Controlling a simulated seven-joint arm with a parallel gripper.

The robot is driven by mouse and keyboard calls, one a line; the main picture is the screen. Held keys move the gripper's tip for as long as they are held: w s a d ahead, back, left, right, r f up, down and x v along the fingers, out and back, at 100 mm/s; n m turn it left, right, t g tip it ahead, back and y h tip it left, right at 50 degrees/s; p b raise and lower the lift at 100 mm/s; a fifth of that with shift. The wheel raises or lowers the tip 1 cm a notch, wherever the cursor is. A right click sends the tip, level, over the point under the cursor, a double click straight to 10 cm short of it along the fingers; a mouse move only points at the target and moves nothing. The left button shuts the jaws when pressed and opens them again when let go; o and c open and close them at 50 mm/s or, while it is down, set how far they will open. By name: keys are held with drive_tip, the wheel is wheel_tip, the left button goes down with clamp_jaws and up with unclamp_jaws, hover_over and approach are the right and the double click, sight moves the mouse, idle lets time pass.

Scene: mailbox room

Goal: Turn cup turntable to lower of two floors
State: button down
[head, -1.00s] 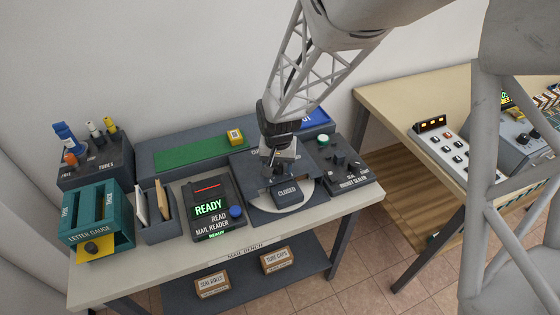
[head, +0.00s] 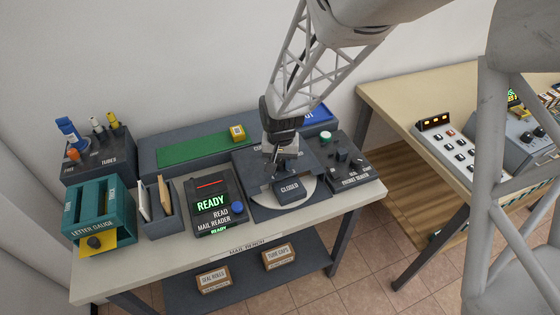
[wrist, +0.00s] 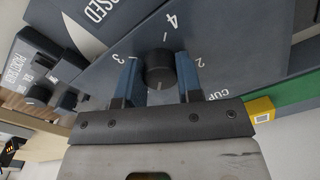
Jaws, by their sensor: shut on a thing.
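The cup turntable unit (head: 262,207) is a dark grey panel on the mail bench, with a pale round disc (head: 311,187) and a block marked CLOSED (head: 290,189). In the wrist view, a round black knob (wrist: 160,68) sits on its panel (wrist: 215,75), with the numbers 3, 4 and 2 around it. My gripper (wrist: 158,82) has its two blue fingers on either side of this knob, shut on it. In the head view my gripper (head: 279,163) reaches down behind the CLOSED block and hides the knob there.
The mail reader (head: 214,205), showing READY, stands left of the unit. A panel with a green button and dark knobs (head: 342,160) stands close on the right. A green strip with a yellow block (head: 237,132) lies behind. The bench front edge is clear.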

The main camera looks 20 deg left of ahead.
drive_tip(key=shift+n, duration=8.5)
drive_tip(key=shift+w+n, duration=0.1)
drive_tip(key=shift+n, duration=0.3)
drive_tip(key=c, duration=0.8)
unclamp_jaws()
drive_tip(key=shift+r, duration=0.1)
